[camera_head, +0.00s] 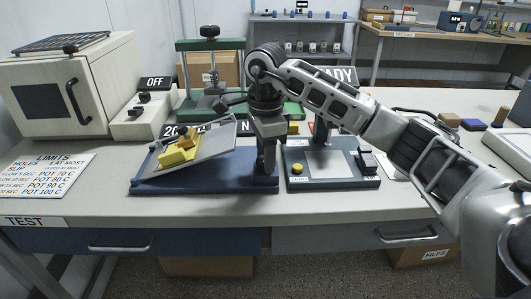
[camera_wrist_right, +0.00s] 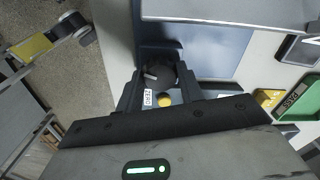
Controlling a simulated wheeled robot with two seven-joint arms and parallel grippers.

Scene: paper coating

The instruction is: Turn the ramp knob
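The ramp has a dark blue base (camera_head: 205,184) and a grey plate (camera_head: 214,141), tilted up to the right with yellow blocks (camera_head: 177,155) on it. My right gripper (camera_head: 266,172) points down at the right end of the ramp base. In the right wrist view, the dark round ramp knob (camera_wrist_right: 159,76) sits between the fingers of my right gripper (camera_wrist_right: 160,82), which look closed against its sides. The gripper hides the knob in the head view. A black display behind the plate starts with "20"; the rest is covered. My left gripper is not in view.
A blue scale-like device with a yellow button (camera_head: 297,168) stands just right of the ramp. A green press (camera_head: 212,45) stands behind, with a switch box (camera_head: 143,120) and a beige oven (camera_head: 55,95) at left. A limits sheet (camera_head: 48,175) lies front left.

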